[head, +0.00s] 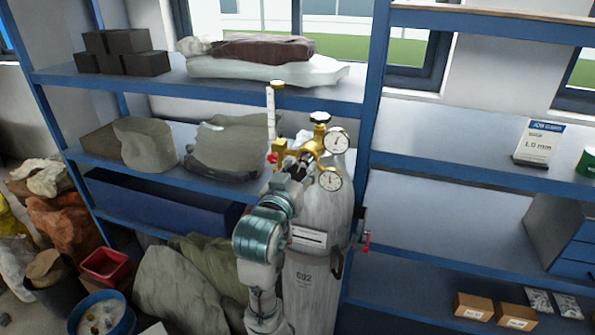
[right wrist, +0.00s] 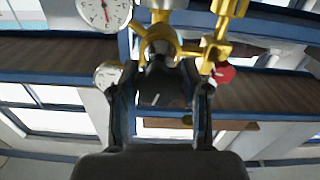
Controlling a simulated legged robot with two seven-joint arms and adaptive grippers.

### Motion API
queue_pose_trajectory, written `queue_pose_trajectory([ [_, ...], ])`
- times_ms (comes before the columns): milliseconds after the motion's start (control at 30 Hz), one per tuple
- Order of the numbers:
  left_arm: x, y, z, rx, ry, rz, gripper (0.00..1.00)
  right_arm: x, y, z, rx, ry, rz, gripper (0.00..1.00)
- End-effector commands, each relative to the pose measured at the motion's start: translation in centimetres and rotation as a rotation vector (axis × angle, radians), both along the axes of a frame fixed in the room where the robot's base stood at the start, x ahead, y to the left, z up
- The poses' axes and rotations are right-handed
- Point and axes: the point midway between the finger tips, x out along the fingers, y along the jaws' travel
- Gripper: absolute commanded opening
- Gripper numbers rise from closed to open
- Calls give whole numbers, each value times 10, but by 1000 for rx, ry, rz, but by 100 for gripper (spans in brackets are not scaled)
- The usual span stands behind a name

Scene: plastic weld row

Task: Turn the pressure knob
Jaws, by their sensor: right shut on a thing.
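A brass gas regulator (head: 305,147) with two round white gauges, an upper one (head: 335,141) and a lower one (head: 330,180), sits on top of a grey gas cylinder (head: 318,225). My right gripper (head: 290,164) reaches up in front of the regulator. In the right wrist view its two dark fingers (right wrist: 163,75) are shut on a dark knob (right wrist: 158,90) with a small white mark, just beside the brass body (right wrist: 165,42). This appears to be the pressure knob; in the head view my gripper mostly hides it. My left gripper is not in view.
A clear flow tube (head: 271,112) and a small red knob (head: 271,158) stand left of the gripper. A black-topped cylinder valve (head: 320,117) is above. Blue shelves (head: 450,165) with wrapped bundles (head: 232,148) surround the cylinder closely.

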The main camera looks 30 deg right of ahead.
Motion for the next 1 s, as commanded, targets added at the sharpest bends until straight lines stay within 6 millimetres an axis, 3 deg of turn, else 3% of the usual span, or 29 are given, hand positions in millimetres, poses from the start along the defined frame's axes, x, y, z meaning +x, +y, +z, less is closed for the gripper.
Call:
queue_pose_trajectory([
  [967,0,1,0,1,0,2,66,1,3,-4,5,10,2,11],
  [1000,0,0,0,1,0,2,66,1,3,-4,5,10,2,48],
])
